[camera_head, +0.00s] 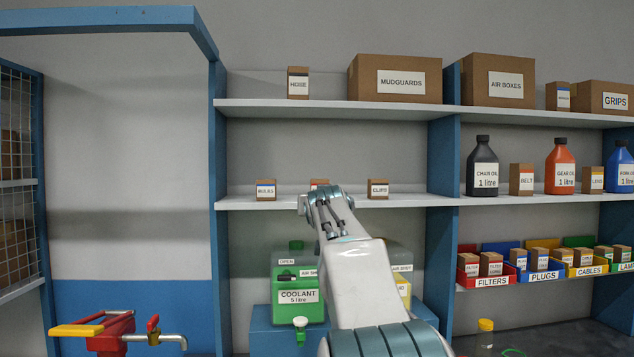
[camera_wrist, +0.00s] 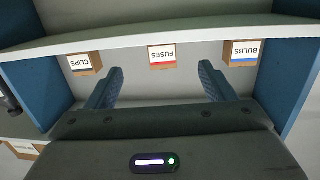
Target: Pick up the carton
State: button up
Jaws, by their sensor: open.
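Three small brown cartons stand apart on the middle shelf: BULBS (camera_head: 265,190) with a blue stripe, FUSES (camera_head: 319,184) with a red stripe, mostly hidden behind my arm, and CLIPS (camera_head: 378,189) with a dark stripe. In the wrist view, which is upside down, the CLIPS carton (camera_wrist: 84,64) is left, the FUSES carton (camera_wrist: 162,56) is in the middle and the BULBS carton (camera_wrist: 241,53) is right. My gripper (camera_wrist: 160,66) is open and empty. Its fingers point toward the shelf, with the FUSES carton centred between them in the picture, apparently ahead of the tips.
The shelf board (camera_head: 240,203) runs between blue uprights (camera_head: 218,150), with an upper shelf (camera_head: 330,106) above. Bottles (camera_head: 482,168) stand in the right bay. A green coolant can (camera_head: 297,296) is below. A red vise-like tool (camera_head: 112,335) is at lower left.

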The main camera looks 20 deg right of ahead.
jog(key=shift+w+d+r+t+h, duration=0.1)
jog(key=shift+w+r+t+h, duration=0.2)
jog(key=shift+r, duration=0.6)
jog(key=shift+w+d+r+t+h, duration=0.1)
jog(key=shift+w+r+t, duration=0.2)
jog(key=shift+r, duration=0.55)
jog(key=shift+w, duration=0.15)
jog(key=p+x, duration=0.9)
jog(key=x, duration=0.3)
jog(key=shift+w+r, duration=0.1)
jog(key=shift+p+x, duration=0.4)
jog(key=shift+x, duration=0.35)
jog(key=shift+a+f, duration=0.1)
jog(key=shift+f, duration=0.1)
jog(key=c, duration=1.1)
